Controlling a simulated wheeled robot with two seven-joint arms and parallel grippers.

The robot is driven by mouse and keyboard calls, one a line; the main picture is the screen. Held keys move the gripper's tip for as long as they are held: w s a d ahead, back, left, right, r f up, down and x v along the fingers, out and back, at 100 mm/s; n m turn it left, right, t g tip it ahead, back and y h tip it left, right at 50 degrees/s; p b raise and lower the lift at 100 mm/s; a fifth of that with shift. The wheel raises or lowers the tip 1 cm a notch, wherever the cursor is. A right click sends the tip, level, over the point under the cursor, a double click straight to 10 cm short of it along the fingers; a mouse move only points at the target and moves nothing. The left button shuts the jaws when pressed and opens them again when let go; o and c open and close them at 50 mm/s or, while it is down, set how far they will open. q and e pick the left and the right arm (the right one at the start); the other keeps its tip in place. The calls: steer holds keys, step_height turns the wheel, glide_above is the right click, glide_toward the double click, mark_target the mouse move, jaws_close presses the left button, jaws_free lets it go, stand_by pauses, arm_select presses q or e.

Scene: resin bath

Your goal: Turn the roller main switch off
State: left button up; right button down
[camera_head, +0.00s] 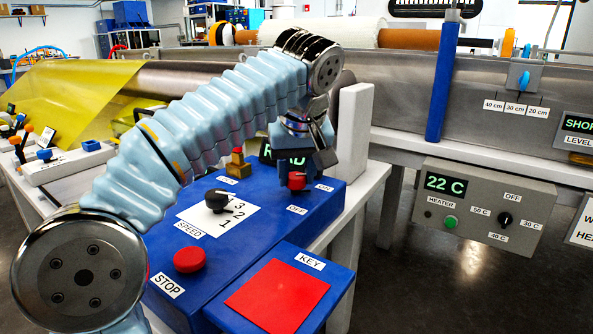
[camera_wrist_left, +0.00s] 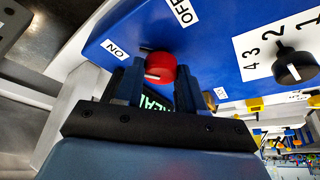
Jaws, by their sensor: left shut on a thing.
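The roller main switch is a red knob (camera_head: 297,181) on the right end of the blue control box (camera_head: 250,203), with an ON label (camera_head: 324,187) and an OFF label (camera_head: 297,209) beside it. My left gripper (camera_head: 296,172) reaches down over it and is shut on the knob. In the left wrist view the red knob (camera_wrist_left: 161,66) sits between the two fingertips (camera_wrist_left: 158,78). A short white mark shows on the knob; which label it points to is hard to tell. My right gripper is not in view.
The box also carries a black speed knob (camera_head: 217,201), a red stop button (camera_head: 190,260) and a small brass-coloured piece (camera_head: 238,167). A blue key tray with a red pad (camera_head: 278,297) is in front. A white post (camera_head: 354,135) stands close right of the gripper.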

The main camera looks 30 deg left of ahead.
arm_select(q)
steer(key=m+p, duration=0.1)
steer(key=m, duration=0.1)
steer(key=m+h+p, duration=0.1)
steer(key=m, duration=0.2)
steer(key=shift+s+a+r+t+h, duration=0.1)
steer(key=shift+a+r+t+h, duration=0.1)
steer(key=shift+t+h, duration=0.15)
steer(key=m+h+p, duration=0.1)
steer(key=m, duration=0.1)
steer(key=shift+m+t+p, duration=0.25)
steer(key=shift+m+p, duration=0.05)
steer(key=shift+p, duration=0.05)
steer(key=m+h+p, duration=0.1)
steer(key=m, duration=0.1)
steer(key=m+h+p, duration=0.1)
steer(key=m+p, duration=0.1)
steer(key=m, duration=0.1)
steer(key=shift+a, duration=0.15)
steer(key=m+p, duration=0.1)
steer(key=m, duration=0.1)
steer(key=m+g+h+p, duration=0.1)
steer(key=m, duration=0.2)
steer(key=shift+a+f+g+h+p, duration=0.1)
steer(key=shift+f+g+h+p, duration=0.05)
steer(key=shift+g+h+p, duration=0.15)
steer(key=o, duration=1)
steer(key=shift+o, duration=0.2)
